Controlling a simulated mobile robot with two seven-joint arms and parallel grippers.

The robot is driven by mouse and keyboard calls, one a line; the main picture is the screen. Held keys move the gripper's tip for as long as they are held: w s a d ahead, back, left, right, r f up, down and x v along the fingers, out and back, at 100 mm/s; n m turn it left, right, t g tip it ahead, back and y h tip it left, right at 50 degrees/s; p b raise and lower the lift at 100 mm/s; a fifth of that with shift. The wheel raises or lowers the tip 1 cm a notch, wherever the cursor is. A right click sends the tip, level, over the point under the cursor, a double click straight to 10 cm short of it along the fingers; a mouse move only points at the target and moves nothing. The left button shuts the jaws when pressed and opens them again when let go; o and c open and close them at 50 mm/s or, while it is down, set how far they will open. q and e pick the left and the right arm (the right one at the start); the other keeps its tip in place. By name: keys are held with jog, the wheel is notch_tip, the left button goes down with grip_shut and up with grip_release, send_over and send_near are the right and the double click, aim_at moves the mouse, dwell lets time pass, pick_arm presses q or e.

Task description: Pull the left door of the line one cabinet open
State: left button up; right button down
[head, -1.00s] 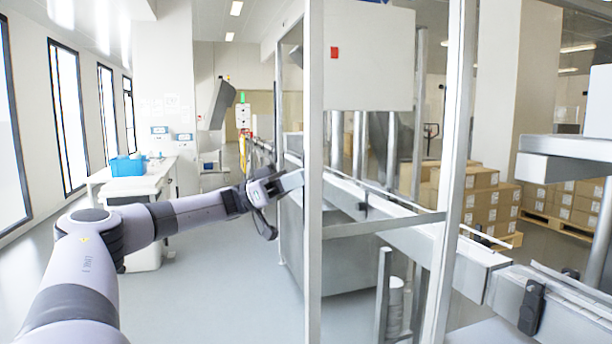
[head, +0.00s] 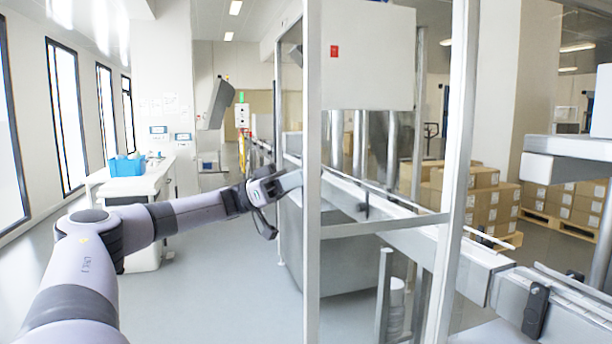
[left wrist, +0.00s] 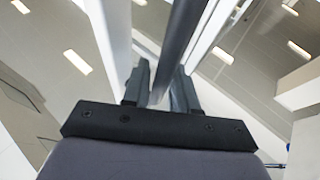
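The line one cabinet is a tall metal frame with clear panels. Its front upright (head: 312,120) stands just right of my left gripper (head: 268,190) in the head view. The left wrist view shows the two dark fingers of my left gripper (left wrist: 160,88) on either side of a grey vertical bar (left wrist: 180,40), which looks like the door handle. The fingers appear closed on this bar, with little or no gap. A pale upright panel (left wrist: 112,35) stands close to the left finger. In the head view the gripping point is partly hidden. My right gripper is not in view.
A conveyor (head: 410,240) runs beyond the frame. A second upright (head: 460,130) stands at right. Boxes (head: 485,205) are stacked on pallets behind. A white bench (head: 140,187) with a blue bin stands at left. The floor (head: 220,275) below my left arm is clear.

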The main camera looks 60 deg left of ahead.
pick_arm(q)
jog(key=shift+s+a+f, duration=0.2)
jog(key=shift+a, duration=0.05)
jog(key=b+v, duration=0.2)
jog(key=v, duration=0.4)
jog(key=shift+s, duration=0.15)
jog(key=shift+a, duration=0.1)
jog(key=shift+s, duration=0.1)
